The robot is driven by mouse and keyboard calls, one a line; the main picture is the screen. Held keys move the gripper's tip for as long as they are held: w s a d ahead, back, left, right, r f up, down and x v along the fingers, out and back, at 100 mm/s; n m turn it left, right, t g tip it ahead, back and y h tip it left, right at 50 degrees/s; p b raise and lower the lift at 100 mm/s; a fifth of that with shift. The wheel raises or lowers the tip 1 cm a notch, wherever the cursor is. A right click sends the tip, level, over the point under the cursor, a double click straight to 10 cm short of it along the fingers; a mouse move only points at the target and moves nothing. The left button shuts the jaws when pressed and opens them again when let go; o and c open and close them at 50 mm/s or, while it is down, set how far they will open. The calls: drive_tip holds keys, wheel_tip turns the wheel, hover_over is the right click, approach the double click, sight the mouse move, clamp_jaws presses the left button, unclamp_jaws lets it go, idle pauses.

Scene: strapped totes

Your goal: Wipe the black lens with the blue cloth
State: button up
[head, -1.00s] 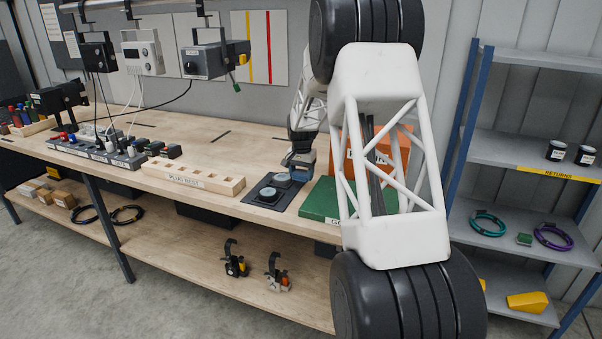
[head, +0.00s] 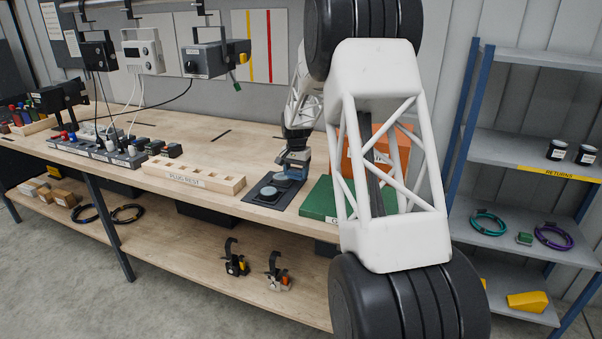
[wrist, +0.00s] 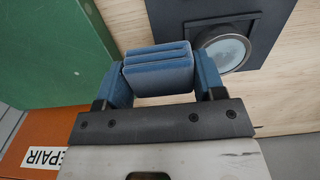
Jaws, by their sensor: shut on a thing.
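The blue cloth (wrist: 158,70) is a folded pad between the blue fingers of my gripper (wrist: 160,84) in the wrist view. In the head view my gripper (head: 292,166) is just above the rear part of a black plate (head: 255,200). Two round lenses with pale faces and dark rims sit on this plate, a front one (head: 268,192) and a rear one (head: 284,180). The wrist view shows one lens (wrist: 228,52) to the right of the cloth. The other is not visible there. I cannot tell whether the cloth touches a lens.
A green box (head: 320,200) and an orange box (head: 386,150) are right of the plate. A wooden plug rest (head: 195,178) is at its left. A shelf unit (head: 500,150) stands at the right.

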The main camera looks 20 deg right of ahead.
drive_tip(key=s+a+r, duration=0.2)
drive_tip(key=a+r, duration=0.3)
drive_tip(key=a, duration=0.7)
drive_tip(key=shift+a+r, duration=0.15)
drive_tip(key=shift+a, duration=0.1)
drive_tip(key=shift+w, duration=0.1)
